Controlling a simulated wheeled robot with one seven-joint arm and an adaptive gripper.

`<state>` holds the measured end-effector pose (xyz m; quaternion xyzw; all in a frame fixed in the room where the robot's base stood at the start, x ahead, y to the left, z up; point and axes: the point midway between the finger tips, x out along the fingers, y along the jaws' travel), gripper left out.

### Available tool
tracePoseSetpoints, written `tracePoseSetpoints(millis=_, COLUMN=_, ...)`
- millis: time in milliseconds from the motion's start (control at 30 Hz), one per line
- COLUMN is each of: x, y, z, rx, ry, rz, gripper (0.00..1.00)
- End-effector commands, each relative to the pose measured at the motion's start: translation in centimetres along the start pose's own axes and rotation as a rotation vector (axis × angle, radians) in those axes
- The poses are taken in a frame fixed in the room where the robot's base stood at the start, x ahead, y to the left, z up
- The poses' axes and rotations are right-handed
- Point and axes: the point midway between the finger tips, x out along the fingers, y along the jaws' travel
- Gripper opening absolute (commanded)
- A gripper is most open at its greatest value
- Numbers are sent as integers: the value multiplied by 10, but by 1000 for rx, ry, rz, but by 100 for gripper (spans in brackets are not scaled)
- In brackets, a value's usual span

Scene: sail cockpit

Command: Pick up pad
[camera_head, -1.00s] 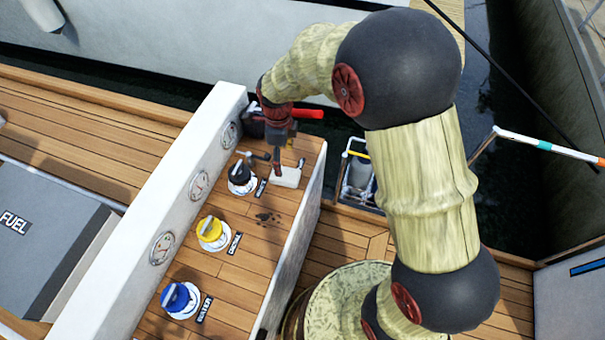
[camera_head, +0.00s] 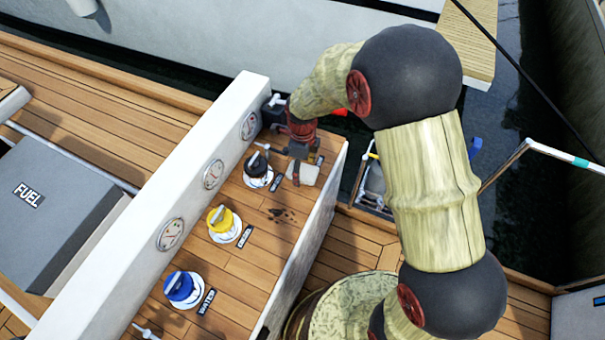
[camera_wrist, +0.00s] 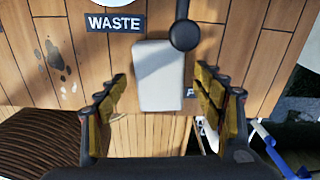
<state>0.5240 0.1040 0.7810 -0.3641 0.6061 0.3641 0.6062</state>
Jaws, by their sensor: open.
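The pad (camera_wrist: 159,78) is a pale grey-white rounded block lying on the wooden console top, below the WASTE label in the wrist view. It also shows in the head view (camera_head: 308,174), partly covered by my gripper. My gripper (camera_wrist: 160,84) is open, with one finger on each side of the pad in the wrist view. In the head view my gripper (camera_head: 296,172) is over the pad near the console's far end. I cannot tell how high the fingertips are above the wood.
A black-knobbed lever (camera_wrist: 184,35) is close to the pad's upper right. Black, yellow (camera_head: 223,222) and blue (camera_head: 181,289) valve knobs line the console beside a white wall with gauges (camera_head: 171,234). Dark stains (camera_head: 281,213) mark the wood. A crate (camera_head: 374,185) stands right of the console.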

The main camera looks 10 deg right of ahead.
Motion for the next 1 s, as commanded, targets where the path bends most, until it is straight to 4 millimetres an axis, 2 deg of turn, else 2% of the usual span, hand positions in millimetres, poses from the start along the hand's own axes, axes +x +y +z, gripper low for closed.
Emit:
tracePoseSetpoints(millis=67, x=-1, y=0, z=0, rx=0, ry=0, rz=0, gripper=68)
tracePoseSetpoints(millis=800, x=-1, y=0, z=0, rx=0, ry=0, rz=0, gripper=26)
tracePoseSetpoints(millis=1000, x=-1, y=0, z=0, rx=0, ry=0, rz=0, gripper=25)
